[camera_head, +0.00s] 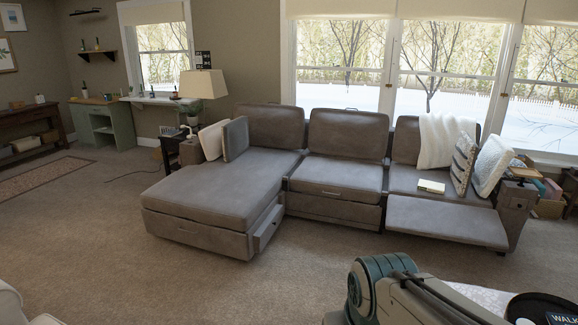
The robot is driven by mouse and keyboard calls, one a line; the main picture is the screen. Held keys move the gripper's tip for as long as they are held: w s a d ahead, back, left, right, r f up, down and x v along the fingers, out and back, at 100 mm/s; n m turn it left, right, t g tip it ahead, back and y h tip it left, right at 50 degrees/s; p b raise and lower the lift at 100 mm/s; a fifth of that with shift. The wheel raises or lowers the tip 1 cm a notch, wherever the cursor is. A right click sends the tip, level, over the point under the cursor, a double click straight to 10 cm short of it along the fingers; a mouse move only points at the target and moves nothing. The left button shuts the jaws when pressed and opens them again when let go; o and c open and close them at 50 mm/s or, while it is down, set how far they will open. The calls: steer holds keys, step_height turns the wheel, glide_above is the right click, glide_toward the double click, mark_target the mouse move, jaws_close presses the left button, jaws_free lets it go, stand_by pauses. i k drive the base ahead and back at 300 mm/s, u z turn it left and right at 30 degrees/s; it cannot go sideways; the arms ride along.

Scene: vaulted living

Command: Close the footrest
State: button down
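The grey sectional sofa (338,178) stands ahead under the large windows. Its right seat has the footrest (446,220) extended forward, as a flat padded panel sticking out over the carpet. The middle seat shows no extended footrest. A drawer (268,229) in the side of the chaise, at the left part of the sofa, stands partly out. My arm shows at the bottom right, in front of and below the footrest in the picture, apart from it. My gripper is not in view.
A low table with a dark round tray (541,308) stands at the bottom right, near my arm. Carpet (150,285) is open in front of the sofa. A cream seat edge (15,305) shows at the bottom left. A book (431,186) lies on the right seat.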

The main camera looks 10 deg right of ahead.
mark_target(439, 219)
steer(key=i, duration=1.7)
steer(key=z, duration=0.55)
steer(key=i, duration=1.55)
steer(key=z, duration=1.05)
steer(key=i, duration=1.4)
steer(key=z, duration=0.55)
